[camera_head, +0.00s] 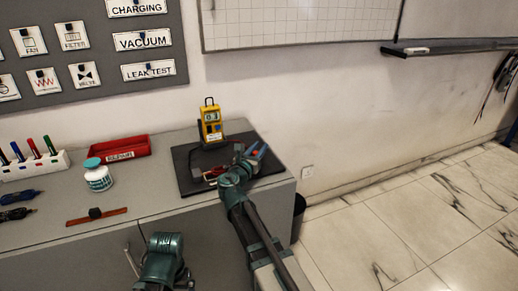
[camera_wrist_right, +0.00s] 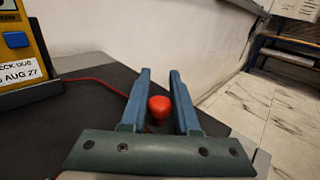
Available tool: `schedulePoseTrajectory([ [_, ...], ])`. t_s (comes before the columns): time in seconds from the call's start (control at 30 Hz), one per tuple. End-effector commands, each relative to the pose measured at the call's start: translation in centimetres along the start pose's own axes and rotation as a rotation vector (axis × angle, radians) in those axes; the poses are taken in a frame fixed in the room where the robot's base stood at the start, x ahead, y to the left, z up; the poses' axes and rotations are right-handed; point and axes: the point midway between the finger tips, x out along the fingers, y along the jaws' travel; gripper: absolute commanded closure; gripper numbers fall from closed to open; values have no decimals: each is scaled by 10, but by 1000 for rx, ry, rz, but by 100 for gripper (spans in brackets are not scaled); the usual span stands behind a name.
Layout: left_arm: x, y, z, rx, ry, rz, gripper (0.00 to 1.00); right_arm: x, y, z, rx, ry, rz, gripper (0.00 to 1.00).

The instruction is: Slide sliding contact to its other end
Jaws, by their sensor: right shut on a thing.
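My right gripper (camera_head: 253,151) is over the dark mat (camera_head: 187,178) at the right end of the bench. In the right wrist view its two blue fingers (camera_wrist_right: 158,92) are shut on a red rounded knob (camera_wrist_right: 158,107). This knob may be the handle of the sliding contact; the part under it is hidden by the gripper. The yellow meter (camera_head: 211,124) stands on the mat, left of the gripper, and partly shows in the right wrist view (camera_wrist_right: 18,42).
A red bin (camera_head: 121,147), a white jar with a teal lid (camera_head: 98,176), and an orange-brown strip (camera_head: 112,213) with a dark block (camera_head: 95,213) are on the bench to the left. A red cable (camera_wrist_right: 98,83) crosses the mat. The bench's right edge is close to my right gripper.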

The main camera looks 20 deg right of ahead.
Motion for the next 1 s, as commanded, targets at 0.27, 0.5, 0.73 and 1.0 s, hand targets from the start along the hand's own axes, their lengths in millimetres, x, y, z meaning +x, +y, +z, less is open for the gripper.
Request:
schedulePoseTrajectory([
  [0.27,0,0,0,0,0,0,2,0,0,0,0,0,0,100],
  [0.5,0,0,0,0,0,0,2,21,-22,0,0,0,-5,100],
  [0.73,0,0,0,0,0,0,2,31,-32,0,-1,-1,-7,100],
  [1.0,0,0,0,0,0,0,2,31,-33,0,-1,-1,-11,44],
])
